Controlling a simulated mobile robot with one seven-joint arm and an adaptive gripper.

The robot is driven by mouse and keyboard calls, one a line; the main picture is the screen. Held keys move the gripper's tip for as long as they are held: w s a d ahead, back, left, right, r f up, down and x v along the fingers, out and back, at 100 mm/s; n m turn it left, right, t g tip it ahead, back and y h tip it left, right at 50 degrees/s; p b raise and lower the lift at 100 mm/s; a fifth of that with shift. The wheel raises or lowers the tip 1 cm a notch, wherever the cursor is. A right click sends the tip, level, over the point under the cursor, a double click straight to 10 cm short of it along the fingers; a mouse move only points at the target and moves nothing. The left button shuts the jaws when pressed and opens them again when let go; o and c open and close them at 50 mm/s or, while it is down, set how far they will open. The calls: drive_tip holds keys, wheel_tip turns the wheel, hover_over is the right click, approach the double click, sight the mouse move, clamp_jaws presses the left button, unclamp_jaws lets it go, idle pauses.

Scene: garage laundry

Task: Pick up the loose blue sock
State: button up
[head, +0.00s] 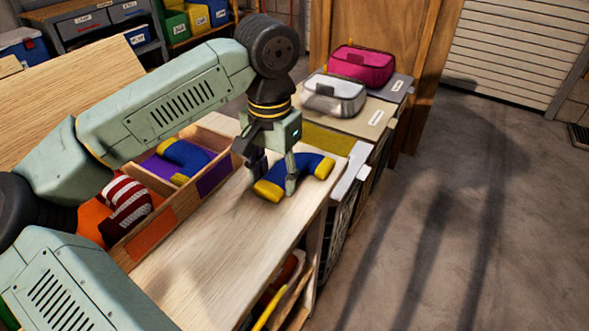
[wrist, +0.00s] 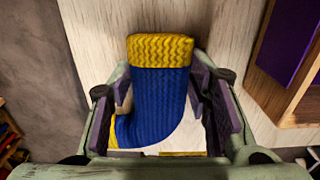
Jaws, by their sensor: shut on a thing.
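The loose blue sock (head: 312,167) has a yellow cuff and a yellow toe and lies on the wooden tabletop, outside the divided box. My gripper (head: 275,178) is over it, pointing down, with one finger on each side. In the wrist view my gripper (wrist: 162,100) is shut on the middle of the blue sock (wrist: 160,95), with its yellow cuff toward the top of the picture. I cannot tell whether the sock is clear of the tabletop.
A wooden divided box (head: 190,197) stands left of the sock. Another blue and yellow sock (head: 185,157) lies in its purple compartment and a red-and-white striped sock (head: 128,198) in its orange one. A white pouch (head: 334,95) and pink pouch (head: 362,65) sit behind. Bare tabletop (head: 215,262) lies in front.

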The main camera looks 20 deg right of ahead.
drive_tip(key=c, duration=0.3)
